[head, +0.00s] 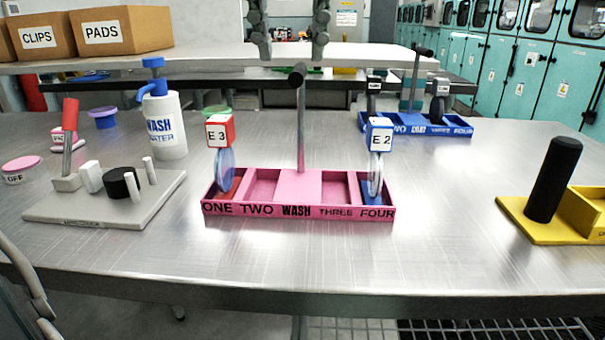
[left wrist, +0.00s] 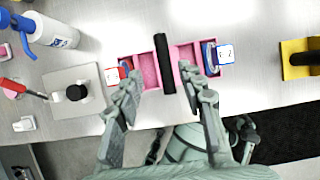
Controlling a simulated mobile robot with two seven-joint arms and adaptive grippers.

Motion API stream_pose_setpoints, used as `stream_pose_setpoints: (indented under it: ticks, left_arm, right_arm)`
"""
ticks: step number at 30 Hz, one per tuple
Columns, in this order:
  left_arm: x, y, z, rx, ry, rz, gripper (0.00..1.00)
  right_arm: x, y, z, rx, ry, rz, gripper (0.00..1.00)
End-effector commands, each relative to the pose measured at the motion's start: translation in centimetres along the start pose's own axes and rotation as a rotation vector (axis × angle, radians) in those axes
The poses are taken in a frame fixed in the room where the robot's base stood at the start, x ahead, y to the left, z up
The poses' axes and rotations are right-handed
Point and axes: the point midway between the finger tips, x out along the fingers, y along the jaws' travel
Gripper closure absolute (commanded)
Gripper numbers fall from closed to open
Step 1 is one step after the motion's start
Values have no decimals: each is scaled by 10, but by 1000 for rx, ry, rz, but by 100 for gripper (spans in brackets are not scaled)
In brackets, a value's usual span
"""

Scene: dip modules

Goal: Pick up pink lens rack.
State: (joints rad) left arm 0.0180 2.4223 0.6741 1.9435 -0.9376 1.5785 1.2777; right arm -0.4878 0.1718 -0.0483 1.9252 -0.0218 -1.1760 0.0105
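The pink lens rack (head: 286,207) stands upright on the metal table, with labelled compartments and a central post topped by a dark bar handle (head: 298,76). A lens with a red "E 3" tag (head: 220,131) stands in compartment ONE, and one with a blue "E 2" tag (head: 380,138) in FOUR. My left gripper (head: 291,58) is open and empty, its fingertips around the height of the handle top in the picture. In the left wrist view, the fingers (left wrist: 159,72) are spread on either side of the handle (left wrist: 163,65), apparently not touching it.
A blue rack (head: 424,127) stands behind right, a yellow rack (head: 545,236) with a black post at right. A white block board (head: 105,196) and a wash bottle (head: 161,125) are at left. Bare table lies around the pink rack's front.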

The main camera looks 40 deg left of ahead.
Motion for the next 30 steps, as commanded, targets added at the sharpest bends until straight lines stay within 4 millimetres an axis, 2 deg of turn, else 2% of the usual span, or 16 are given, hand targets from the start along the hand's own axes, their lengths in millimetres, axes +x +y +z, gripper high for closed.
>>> stream_pose_setpoints:
  ticks: [9,13,19,28,30]
  left_arm:
    - [44,-6,0,2,2,-3,61]
    - [51,-6,1,1,-1,-5,61]
    - [51,-6,1,1,-1,-5,61]
    - [51,-6,1,1,-1,-5,98]
    - [51,-6,1,1,-1,-5,100]
  right_arm:
    - [9,-2,4,1,-6,-6,52]
    - [10,-2,4,2,-6,-7,52]
    - [10,-2,5,2,-6,-8,52]
    - [10,-3,5,1,-6,-8,52]
    - [10,-2,5,1,-6,-8,52]
